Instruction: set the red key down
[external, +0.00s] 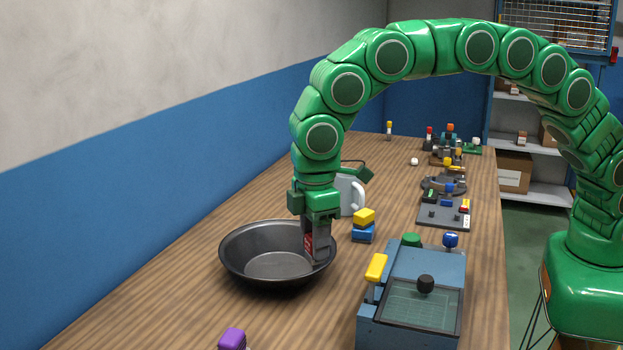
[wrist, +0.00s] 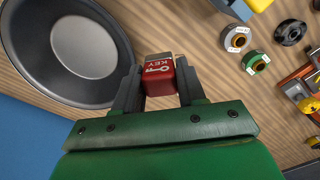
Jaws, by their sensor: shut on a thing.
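The red key (wrist: 159,77) is a small red block with a white key symbol and the word KEY, with a greyish end. My gripper (wrist: 160,88) is shut on it, one finger on each side. In the external view my gripper (external: 316,250) points down at the right rim of a dark pan (external: 240,232), and a bit of the red key (external: 308,243) shows between the fingers. In the wrist view the key appears over bare wood beside the pan (wrist: 125,60). Its height above the table is hard to tell.
A yellow block (external: 364,215) sits on a blue block (external: 362,234) to the right. A blue box with a glass lid (external: 412,325) stands front right. Wooden table (external: 180,285) is clear left of the pan.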

